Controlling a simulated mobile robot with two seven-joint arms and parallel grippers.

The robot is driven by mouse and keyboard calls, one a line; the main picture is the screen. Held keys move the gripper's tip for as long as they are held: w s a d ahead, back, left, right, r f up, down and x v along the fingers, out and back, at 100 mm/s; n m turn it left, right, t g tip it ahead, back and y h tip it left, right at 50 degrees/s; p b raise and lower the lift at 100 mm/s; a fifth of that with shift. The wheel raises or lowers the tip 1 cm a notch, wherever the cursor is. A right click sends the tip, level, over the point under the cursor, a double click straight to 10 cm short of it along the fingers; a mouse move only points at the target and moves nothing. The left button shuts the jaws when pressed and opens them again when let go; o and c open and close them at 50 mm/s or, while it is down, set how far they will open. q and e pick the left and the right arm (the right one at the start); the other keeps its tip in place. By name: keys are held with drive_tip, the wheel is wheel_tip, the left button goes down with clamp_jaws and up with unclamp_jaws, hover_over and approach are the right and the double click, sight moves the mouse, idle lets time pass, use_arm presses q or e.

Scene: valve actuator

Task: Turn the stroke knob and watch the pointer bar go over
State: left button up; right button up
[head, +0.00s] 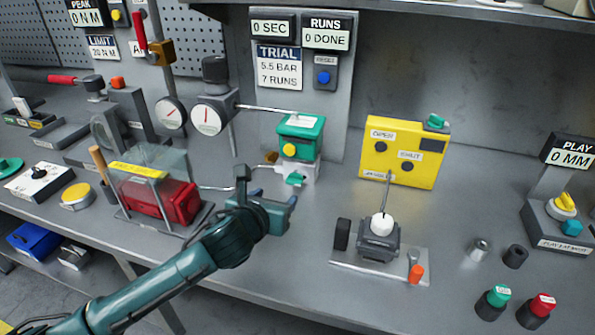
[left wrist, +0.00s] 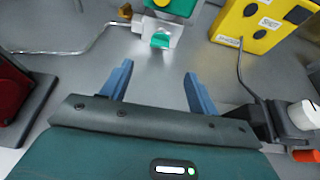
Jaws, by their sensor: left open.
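My left gripper (head: 275,196) is open, with nothing between its blue fingers; they also show in the left wrist view (left wrist: 157,80). A teal knob (head: 296,180) sits low on the front of the white and green valve unit (head: 299,138). It shows just beyond the fingertips in the left wrist view (left wrist: 160,40), apart from them. A white round knob (head: 382,224) tops a grey actuator block (head: 378,243) to the gripper's right. I cannot tell which knob is the stroke knob. I cannot clearly pick out the pointer bar. My right gripper is not in view.
A yellow box (head: 403,152) stands behind the actuator, with a cable between them. A red block under a clear cover (head: 165,185) lies left of the gripper. Green (head: 492,302) and red buttons (head: 537,311) stand at front right.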

sight(294, 179)
use_arm(q)
drive_tip(key=shift+w+d+f, duration=0.15)
drive_tip(key=shift+w, duration=0.35)
drive_tip(key=b+x, duration=0.1)
drive_tip(key=x, duration=1)
drive_tip(key=shift+w+d+f, duration=0.1)
drive_tip(key=shift+w+f, duration=0.05)
drive_tip(key=shift+w, duration=0.2)
drive_tip(key=shift+c, duration=0.3)
drive_tip(key=c, duration=0.9)
